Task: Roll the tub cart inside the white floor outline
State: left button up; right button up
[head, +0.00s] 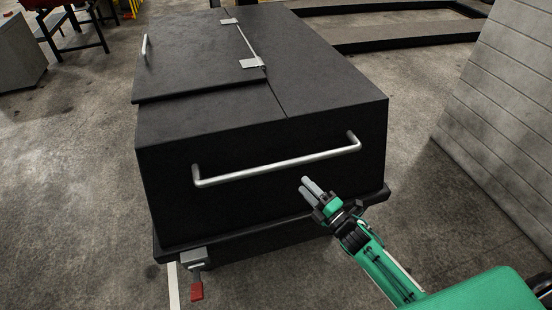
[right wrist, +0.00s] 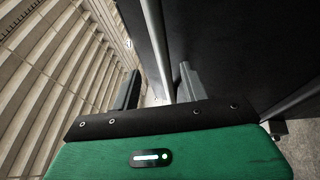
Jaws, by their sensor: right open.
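The tub cart (head: 190,165) is a large black box on a low black base, with a hinged lid on top. A silver handle (head: 280,166) runs across its near face. A red brake pedal (head: 196,290) hangs below its near left corner. A white floor line (head: 172,285) shows beside the pedal; the rest of the outline is out of sight or hidden. My right gripper (head: 308,187) is open and empty, just below the handle. In the right wrist view its fingers (right wrist: 158,90) stand apart close to the dark cart face (right wrist: 225,45). My left gripper is not in view.
A pale slatted wall (head: 505,90) stands close on the right. A low dark frame (head: 400,38) lies behind the cart. The floor left of the cart is clear.

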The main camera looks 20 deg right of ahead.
aim_at(283, 164)
jog(key=p+x, duration=0.2)
jog(key=x, duration=0.9)
jog(key=shift+w+f+p, duration=0.1)
jog(key=shift+w+p, duration=0.05)
jog(key=shift+p, duration=0.15)
jog(key=shift+w+a, duration=0.3)
jog(key=shift+w, duration=0.3)
grip_shut()
